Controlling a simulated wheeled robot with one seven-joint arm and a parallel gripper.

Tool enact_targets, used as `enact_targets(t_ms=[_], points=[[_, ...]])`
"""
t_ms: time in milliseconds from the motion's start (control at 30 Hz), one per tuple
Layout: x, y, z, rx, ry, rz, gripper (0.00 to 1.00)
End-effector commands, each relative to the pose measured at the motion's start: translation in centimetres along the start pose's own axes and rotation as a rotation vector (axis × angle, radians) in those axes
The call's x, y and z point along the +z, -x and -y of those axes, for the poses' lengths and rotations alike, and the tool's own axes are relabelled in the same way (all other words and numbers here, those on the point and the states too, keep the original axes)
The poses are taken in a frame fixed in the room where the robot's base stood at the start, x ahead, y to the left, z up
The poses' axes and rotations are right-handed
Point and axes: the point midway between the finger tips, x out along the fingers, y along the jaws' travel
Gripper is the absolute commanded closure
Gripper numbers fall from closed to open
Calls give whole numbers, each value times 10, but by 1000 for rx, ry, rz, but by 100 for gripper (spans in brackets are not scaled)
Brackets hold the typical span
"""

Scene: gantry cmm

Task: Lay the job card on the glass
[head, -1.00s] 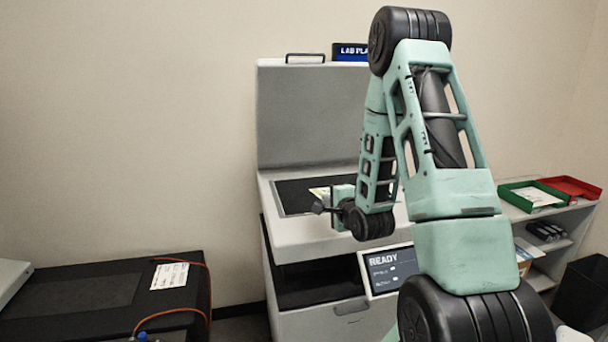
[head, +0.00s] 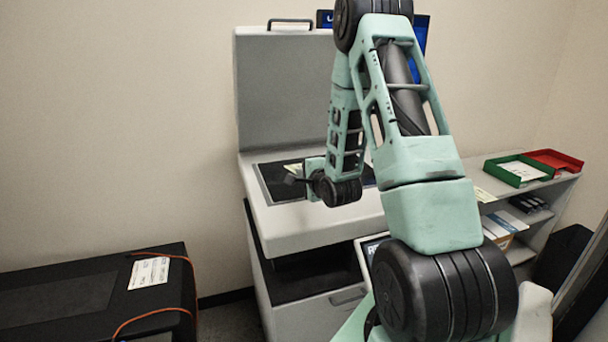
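The scanner (head: 300,222) stands with its grey lid (head: 285,95) raised. Its dark glass (head: 275,182) lies open in the top. A small pale yellow card (head: 292,168), which looks like the job card, shows just behind my gripper (head: 292,180), over the left part of the glass. My gripper is seen from the side, low over the glass near its front edge. My arm hides the right part of the glass and lid. I cannot tell whether the fingers hold the card or whether the card touches the glass.
A black machine (head: 90,295) with a white label (head: 149,272) and an orange cable stands at lower left. A shelf at right bears a green tray (head: 518,172) and a red tray (head: 556,160). A dark bin (head: 563,255) stands beside it. Floor shows between machine and scanner.

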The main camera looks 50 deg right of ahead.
Motion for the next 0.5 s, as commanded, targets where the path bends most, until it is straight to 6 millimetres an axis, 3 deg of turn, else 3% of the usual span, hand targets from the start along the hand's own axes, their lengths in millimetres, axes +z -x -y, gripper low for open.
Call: enact_targets(t_ms=[500], points=[[-5, -45, -24, 0, 1, 1, 100]])
